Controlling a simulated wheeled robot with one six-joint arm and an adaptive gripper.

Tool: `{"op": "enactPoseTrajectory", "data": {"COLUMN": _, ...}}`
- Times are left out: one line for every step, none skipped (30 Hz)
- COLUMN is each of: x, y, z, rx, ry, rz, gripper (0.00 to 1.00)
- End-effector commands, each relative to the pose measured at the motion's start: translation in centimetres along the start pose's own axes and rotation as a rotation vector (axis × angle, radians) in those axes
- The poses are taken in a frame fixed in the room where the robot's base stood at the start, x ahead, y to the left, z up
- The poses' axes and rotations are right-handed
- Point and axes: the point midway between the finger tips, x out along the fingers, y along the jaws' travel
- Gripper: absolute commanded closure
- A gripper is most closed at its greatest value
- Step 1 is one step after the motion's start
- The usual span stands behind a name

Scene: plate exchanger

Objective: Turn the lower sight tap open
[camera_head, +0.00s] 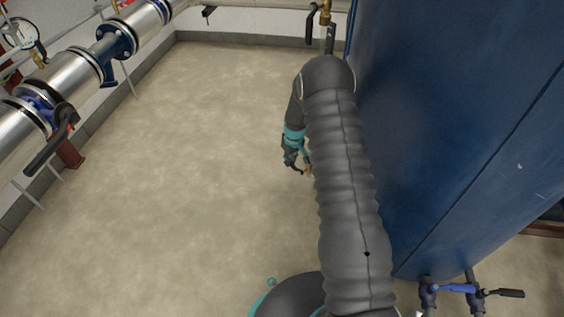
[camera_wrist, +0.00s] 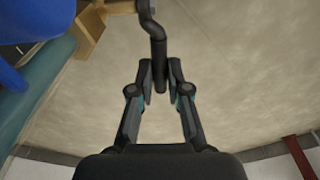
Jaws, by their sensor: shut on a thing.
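The lower sight tap shows in the wrist view as a brass body (camera_wrist: 90,32) at the upper left, with a bent black lever handle (camera_wrist: 156,34) at the top centre. The handle's end points down between the fingers of my gripper (camera_wrist: 161,78), which is shut on it. In the head view my gripper (camera_head: 298,164) is small, left of my arm and low beside the blue tank. A bit of brass shows at its fingertips there; my arm hides most of the tap.
The large blue tank (camera_head: 450,120) fills the right of the head view. A brass tap (camera_head: 325,14) with a dark handle is at the top. Silver pipework (camera_head: 75,75) with a black lever (camera_head: 45,150) runs along the left. Small valves (camera_head: 455,289) stand at the lower right. The floor between is clear.

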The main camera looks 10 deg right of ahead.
Motion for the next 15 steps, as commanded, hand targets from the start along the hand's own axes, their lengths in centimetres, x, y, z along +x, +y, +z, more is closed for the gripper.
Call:
{"op": "enactPoseTrajectory", "data": {"x": 0.01, "y": -0.03, "z": 0.00, "rx": 0.001, "ry": 0.003, "rz": 0.000, "gripper": 1.00}}
{"op": "enactPoseTrajectory", "data": {"x": 0.00, "y": 0.00, "z": 0.00, "rx": 0.002, "ry": 0.004, "rz": 0.000, "gripper": 1.00}}
{"op": "enactPoseTrajectory", "data": {"x": -0.01, "y": 0.00, "z": 0.00, "rx": 0.002, "ry": 0.004, "rz": 0.000, "gripper": 1.00}}
{"op": "enactPoseTrajectory", "data": {"x": -0.01, "y": 0.01, "z": -0.01, "rx": 0.002, "ry": 0.004, "rz": 0.000, "gripper": 1.00}}
{"op": "enactPoseTrajectory", "data": {"x": -0.01, "y": 0.01, "z": -0.01, "rx": 0.002, "ry": 0.004, "rz": 0.000, "gripper": 1.00}}
{"op": "enactPoseTrajectory", "data": {"x": -0.02, "y": 0.02, "z": 0.00, "rx": 0.002, "ry": 0.003, "rz": 0.000, "gripper": 1.00}}
{"op": "enactPoseTrajectory", "data": {"x": -0.02, "y": 0.02, "z": -0.01, "rx": 0.002, "ry": 0.003, "rz": 0.000, "gripper": 1.00}}
{"op": "enactPoseTrajectory", "data": {"x": -0.02, "y": 0.03, "z": -0.01, "rx": 0.003, "ry": 0.003, "rz": 0.000, "gripper": 1.00}}
{"op": "enactPoseTrajectory", "data": {"x": -0.02, "y": 0.03, "z": -0.01, "rx": 0.003, "ry": 0.003, "rz": 0.000, "gripper": 0.77}}
{"op": "enactPoseTrajectory", "data": {"x": -0.02, "y": 0.04, "z": 0.00, "rx": 0.003, "ry": 0.003, "rz": 0.000, "gripper": 0.69}}
{"op": "enactPoseTrajectory", "data": {"x": -0.03, "y": 0.05, "z": 0.00, "rx": 0.003, "ry": 0.003, "rz": 0.000, "gripper": 0.61}}
{"op": "enactPoseTrajectory", "data": {"x": -0.03, "y": 0.08, "z": 0.02, "rx": 0.003, "ry": 0.003, "rz": 0.000, "gripper": 0.58}}
{"op": "enactPoseTrajectory", "data": {"x": -0.04, "y": 0.11, "z": 0.03, "rx": 0.003, "ry": 0.003, "rz": 0.000, "gripper": 0.58}}
{"op": "enactPoseTrajectory", "data": {"x": -0.04, "y": 0.14, "z": 0.04, "rx": 0.004, "ry": 0.003, "rz": 0.000, "gripper": 0.58}}
{"op": "enactPoseTrajectory", "data": {"x": -0.04, "y": 0.17, "z": 0.06, "rx": 0.004, "ry": 0.003, "rz": 0.000, "gripper": 0.58}}
